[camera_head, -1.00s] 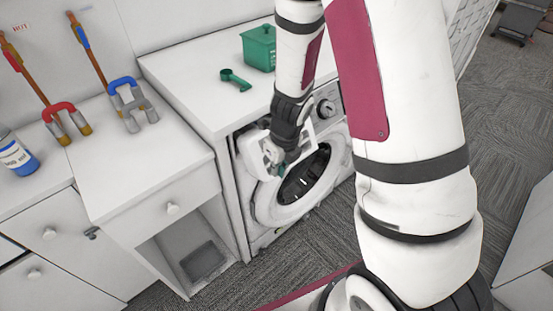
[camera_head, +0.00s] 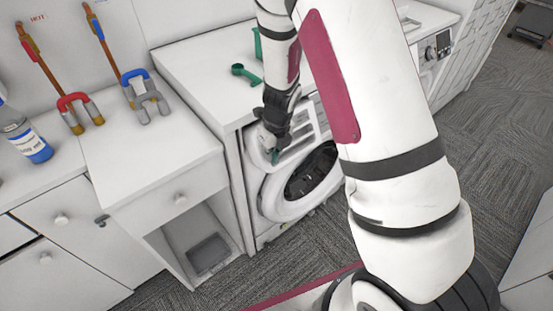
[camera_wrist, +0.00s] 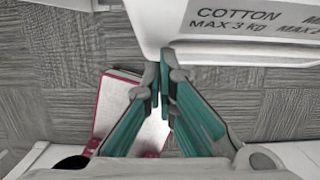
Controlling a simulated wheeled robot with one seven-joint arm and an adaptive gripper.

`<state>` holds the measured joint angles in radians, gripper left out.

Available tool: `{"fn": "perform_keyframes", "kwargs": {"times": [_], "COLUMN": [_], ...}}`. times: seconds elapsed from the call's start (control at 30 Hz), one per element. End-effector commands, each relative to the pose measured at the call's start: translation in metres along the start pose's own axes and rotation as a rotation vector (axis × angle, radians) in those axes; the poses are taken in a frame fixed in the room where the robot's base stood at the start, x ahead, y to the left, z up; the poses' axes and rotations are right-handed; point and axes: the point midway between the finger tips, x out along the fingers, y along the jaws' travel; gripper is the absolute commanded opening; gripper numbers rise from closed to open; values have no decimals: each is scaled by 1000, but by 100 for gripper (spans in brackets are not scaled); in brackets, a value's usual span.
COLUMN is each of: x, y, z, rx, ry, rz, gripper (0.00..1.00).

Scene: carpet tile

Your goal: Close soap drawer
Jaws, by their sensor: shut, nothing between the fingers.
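The washing machine (camera_head: 268,229) stands under the white counter, its round door dark in the middle. Its soap drawer (camera_head: 310,118) is a white piece with slots at the upper front, above the door, and looks pulled out. My gripper (camera_head: 274,158) is at the drawer's front, pointing down, and partly hides it. In the wrist view my gripper's green-padded fingers (camera_wrist: 163,78) are shut with nothing between them. Their tips lie close to the edge of a white part printed "COTTON MAX 3 KG" (camera_wrist: 240,25). I cannot tell whether they touch it.
A green scoop (camera_head: 245,73) lies on the counter. An open cabinet (camera_head: 200,235) stands left of the machine. Carpet is free in front.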

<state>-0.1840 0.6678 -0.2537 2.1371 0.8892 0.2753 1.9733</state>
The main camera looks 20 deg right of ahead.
Motion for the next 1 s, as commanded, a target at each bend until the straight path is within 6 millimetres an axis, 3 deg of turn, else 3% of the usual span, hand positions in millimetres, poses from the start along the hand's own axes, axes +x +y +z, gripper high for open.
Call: {"fn": "perform_keyframes", "kwargs": {"times": [0.2, 0.67, 0.83, 1.0], "x": [6, 4, -13, -46], "y": [1, 1, 1, 1], "z": [29, 34, 35, 34], "rx": [-4, -2, -5, -4], "ry": [0, -6, -8, -6], "rz": [-1, -1, -2, -1], "gripper": [0, 0, 0, 0]}}
